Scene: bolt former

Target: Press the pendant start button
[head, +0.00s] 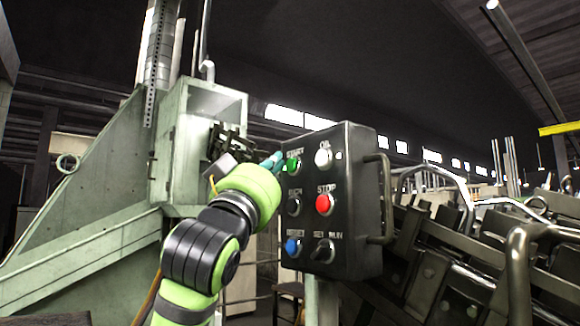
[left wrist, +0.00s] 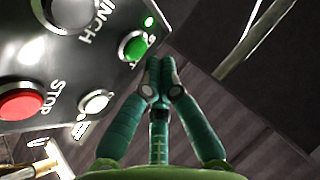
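The pendant (head: 350,200) is a dark box with several buttons and a handle on its right side. Its green start button (head: 293,165) is at the upper left of the face; the label above is partly hidden. The green button also shows in the left wrist view (left wrist: 135,47). My left gripper (head: 273,161) is just left of that button, its teal fingers partly hidden by my wrist. In the left wrist view its fingertips (left wrist: 160,63) are together and empty, close beside the button. I cannot tell whether they touch it. My right gripper is not in view.
A red STOP button (head: 325,205), a white button (head: 323,158), a dark INCH button (head: 294,207), a blue button (head: 292,247) and a selector switch (head: 323,251) share the face. A pale green machine frame (head: 180,150) stands left; dark machinery (head: 450,250) fills the right.

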